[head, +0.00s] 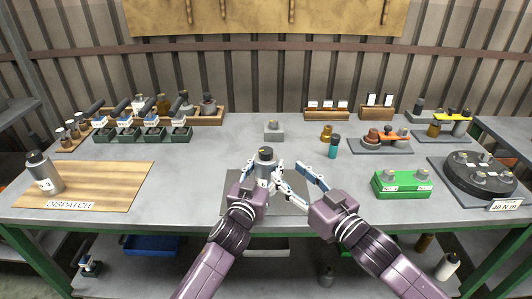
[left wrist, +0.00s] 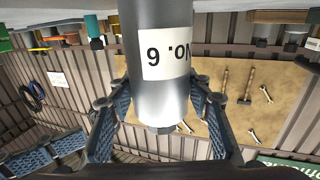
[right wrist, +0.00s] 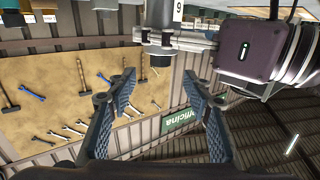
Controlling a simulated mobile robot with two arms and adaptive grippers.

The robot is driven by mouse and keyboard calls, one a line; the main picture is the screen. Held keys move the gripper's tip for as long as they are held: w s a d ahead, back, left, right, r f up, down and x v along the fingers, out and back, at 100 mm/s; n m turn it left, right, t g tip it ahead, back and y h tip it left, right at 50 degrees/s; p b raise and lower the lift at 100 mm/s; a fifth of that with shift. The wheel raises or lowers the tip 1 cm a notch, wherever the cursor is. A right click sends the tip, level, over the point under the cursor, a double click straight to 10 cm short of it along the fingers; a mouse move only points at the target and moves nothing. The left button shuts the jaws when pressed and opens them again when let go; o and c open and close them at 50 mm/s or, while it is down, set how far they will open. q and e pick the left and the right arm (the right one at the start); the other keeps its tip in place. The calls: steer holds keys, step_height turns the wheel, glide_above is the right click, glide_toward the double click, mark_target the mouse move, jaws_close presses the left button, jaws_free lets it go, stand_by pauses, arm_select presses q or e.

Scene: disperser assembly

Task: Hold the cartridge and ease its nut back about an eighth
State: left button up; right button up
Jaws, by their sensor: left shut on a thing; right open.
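The cartridge, a grey metal cylinder with a dark top, stands upright in my left gripper (head: 262,181) over a dark grey mat (head: 285,206) in the head view. My right gripper (right wrist: 163,88) is open and empty, just right of the cartridge. The right wrist view also shows the nut (right wrist: 158,58), beyond the right fingertips and apart from them.
A similar grey cylinder (head: 41,172) stands on the wooden DISPATCH board (head: 110,178) at left. A small grey block (head: 273,131) sits behind the cartridge. A teal bottle (head: 333,147), a green box (head: 402,186) and a round black fixture (head: 480,173) are at right.

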mark_target(270, 157)
steer(key=x, duration=1.1)
steer(key=shift+w+a, duration=0.2)
steer(key=shift+w, duration=0.05)
steer(key=c, duration=1.2)
steer(key=shift+r, duration=0.1)
